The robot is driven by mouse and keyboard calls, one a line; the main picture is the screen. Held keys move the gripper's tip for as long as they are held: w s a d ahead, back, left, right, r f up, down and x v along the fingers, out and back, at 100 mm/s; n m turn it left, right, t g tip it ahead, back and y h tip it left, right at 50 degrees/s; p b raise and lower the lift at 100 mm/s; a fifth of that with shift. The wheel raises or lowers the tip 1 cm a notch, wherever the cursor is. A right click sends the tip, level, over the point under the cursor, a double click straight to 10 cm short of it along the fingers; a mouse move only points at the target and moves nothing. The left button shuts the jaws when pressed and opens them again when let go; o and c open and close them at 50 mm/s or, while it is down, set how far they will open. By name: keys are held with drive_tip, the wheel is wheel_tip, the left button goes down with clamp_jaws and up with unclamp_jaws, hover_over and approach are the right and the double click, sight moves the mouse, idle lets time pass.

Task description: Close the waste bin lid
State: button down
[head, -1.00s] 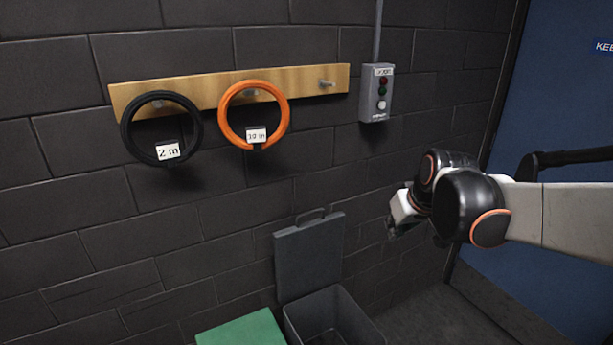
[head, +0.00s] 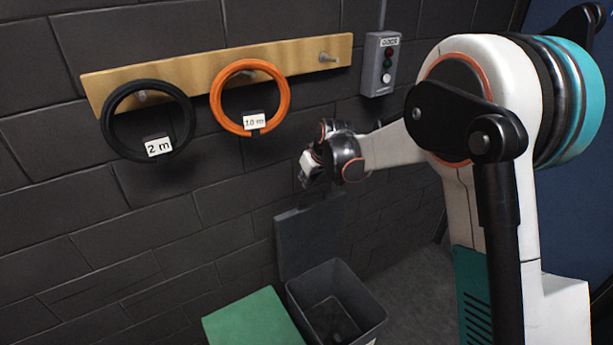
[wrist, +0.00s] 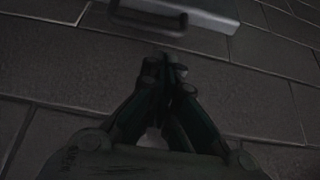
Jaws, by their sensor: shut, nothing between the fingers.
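The waste bin (head: 335,306) is a dark grey open-topped box on the floor against the wall. Its lid (head: 300,243) stands upright behind it, hinged open; the lid's top edge is partly hidden by my gripper. My gripper (head: 306,184) is in front of the wall, just above the lid's top edge. In the wrist view my gripper's fingertips (wrist: 168,62) are together with nothing between them. The lid's edge (wrist: 205,14) and its dark handle (wrist: 147,22) show at the top of that view, apart from the fingertips.
A green box (head: 255,320) stands left of the bin. On the wall a wooden rail (head: 200,82) carries a black coil (head: 117,137) and an orange coil (head: 250,132). A grey button box (head: 381,65) is right of the rail. The dark floor (head: 415,275) right of the bin is clear.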

drive_tip(key=x, duration=0.6)
drive_tip(key=shift+b, duration=0.4)
drive_tip(key=shift+s+d, duration=0.1)
